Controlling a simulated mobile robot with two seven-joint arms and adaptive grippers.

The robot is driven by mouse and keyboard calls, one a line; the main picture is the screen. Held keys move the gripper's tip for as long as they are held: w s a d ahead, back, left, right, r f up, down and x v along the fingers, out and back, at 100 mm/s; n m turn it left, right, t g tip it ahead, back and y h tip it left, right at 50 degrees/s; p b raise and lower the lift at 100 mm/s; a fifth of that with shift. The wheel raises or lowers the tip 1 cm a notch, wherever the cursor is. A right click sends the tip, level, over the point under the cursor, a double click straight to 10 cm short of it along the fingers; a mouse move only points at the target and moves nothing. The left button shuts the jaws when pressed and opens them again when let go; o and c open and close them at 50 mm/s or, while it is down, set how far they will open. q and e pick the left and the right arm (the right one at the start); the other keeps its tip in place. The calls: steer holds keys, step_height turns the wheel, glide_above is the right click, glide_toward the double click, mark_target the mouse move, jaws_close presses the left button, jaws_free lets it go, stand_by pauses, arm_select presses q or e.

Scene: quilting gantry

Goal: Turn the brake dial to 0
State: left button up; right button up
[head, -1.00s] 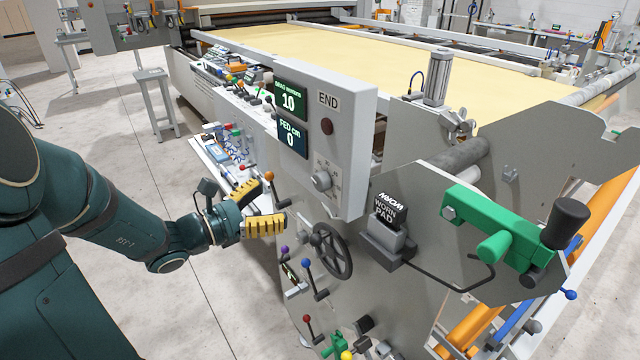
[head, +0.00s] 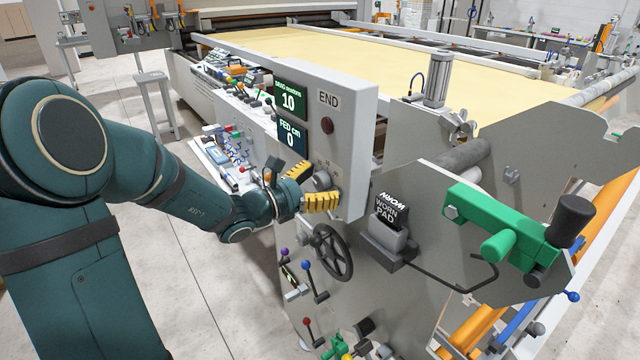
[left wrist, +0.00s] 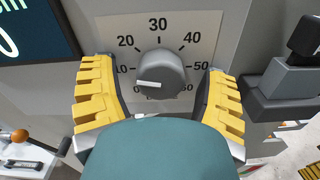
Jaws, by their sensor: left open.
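The brake dial (head: 322,181) is a grey round knob on the lower front of the light grey control panel (head: 347,130). The left wrist view shows the knob (left wrist: 160,72) close up, on a plate numbered 0 to 60. Its white pointer line is toward the left, near the 0 and 10 end. My left gripper (head: 311,186) is open, its yellow padded fingers on either side of the knob. In the left wrist view, gaps show between the fingers and the knob, so contact is not visible. My right gripper is out of view.
A black handwheel (head: 332,250) and several coloured levers sit below the dial. A block marked WORN PAD (head: 387,228) is to the right. Open floor (head: 215,290) lies at lower left.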

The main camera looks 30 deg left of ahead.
arm_select(q)
steer(key=c, duration=1.2)
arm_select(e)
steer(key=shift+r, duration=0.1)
arm_select(q)
steer(key=n+p, duration=0.3)
steer(key=shift+r+n, duration=0.15)
steer(key=shift+n, duration=0.25)
steer(key=n+p, duration=0.4)
steer(key=shift+s+d, duration=0.1)
steer(key=shift+n+p, duration=1.35)
steer(key=shift+n, duration=0.45)
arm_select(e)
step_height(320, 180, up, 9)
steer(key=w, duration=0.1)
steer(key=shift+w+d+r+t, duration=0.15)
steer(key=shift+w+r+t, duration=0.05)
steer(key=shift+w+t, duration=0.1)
